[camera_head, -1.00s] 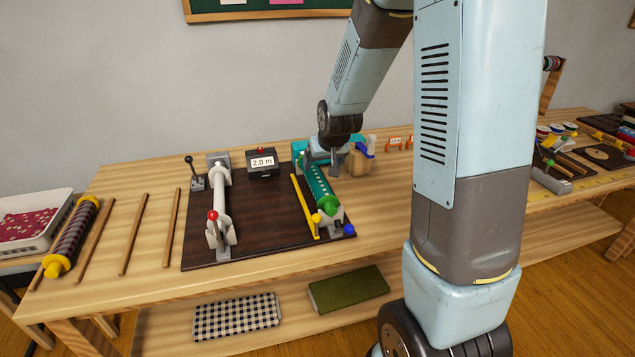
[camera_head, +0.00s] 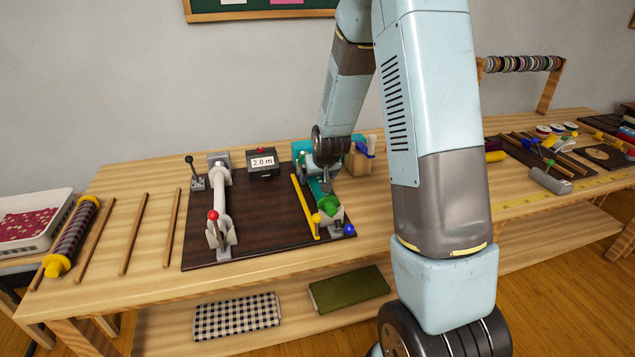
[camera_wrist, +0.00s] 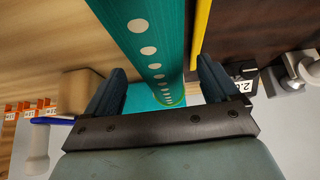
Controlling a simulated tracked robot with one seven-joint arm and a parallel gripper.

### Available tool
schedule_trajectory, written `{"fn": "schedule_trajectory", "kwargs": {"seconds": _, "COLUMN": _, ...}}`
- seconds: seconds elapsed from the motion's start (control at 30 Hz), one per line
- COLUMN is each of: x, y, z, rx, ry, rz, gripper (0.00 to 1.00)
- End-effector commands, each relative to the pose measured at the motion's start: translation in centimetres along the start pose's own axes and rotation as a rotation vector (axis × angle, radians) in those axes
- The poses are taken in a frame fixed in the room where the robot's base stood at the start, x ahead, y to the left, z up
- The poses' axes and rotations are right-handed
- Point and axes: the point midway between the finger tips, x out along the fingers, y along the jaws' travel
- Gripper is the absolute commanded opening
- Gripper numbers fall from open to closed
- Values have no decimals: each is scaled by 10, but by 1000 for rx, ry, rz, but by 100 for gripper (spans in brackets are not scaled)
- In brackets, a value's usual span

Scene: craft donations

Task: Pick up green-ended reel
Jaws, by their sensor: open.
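The green-ended reel, a teal roll with white dots, lies on a dark board in the head view, its green end knob (camera_head: 331,204) toward the front. In the wrist view its dotted body (camera_wrist: 150,45) runs between my two fingers. My gripper (camera_head: 325,182) is open above the reel, and its fingers stand on either side of the roll in the wrist view (camera_wrist: 162,78). I cannot tell how far the fingertips are above or beside it. My gripper and wrist hide part of the roll in the head view.
A yellow bar (camera_head: 304,207) lies close left of the reel. A white roller (camera_head: 219,205) and a 2.0 m display (camera_head: 262,162) are further left. A tan block (camera_head: 358,160) stands behind right. A yellow-ended reel (camera_head: 71,238) lies far left.

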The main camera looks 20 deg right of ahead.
Motion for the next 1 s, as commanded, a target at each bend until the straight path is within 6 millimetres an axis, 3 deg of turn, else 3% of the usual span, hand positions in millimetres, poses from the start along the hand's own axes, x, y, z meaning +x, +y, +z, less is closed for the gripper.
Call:
{"fn": "schedule_trajectory", "kwargs": {"seconds": 0.23, "x": 28, "y": 0, "z": 0, "rx": 1, "ry": -1, "rz": 0, "gripper": 88}}
{"fn": "schedule_trajectory", "kwargs": {"seconds": 0.6, "x": 34, "y": 0, "z": 0, "rx": 1, "ry": 1, "rz": 1, "gripper": 88}}
{"fn": "schedule_trajectory", "kwargs": {"seconds": 1.0, "x": 33, "y": 0, "z": 0, "rx": 1, "ry": 1, "rz": 1, "gripper": 51}}
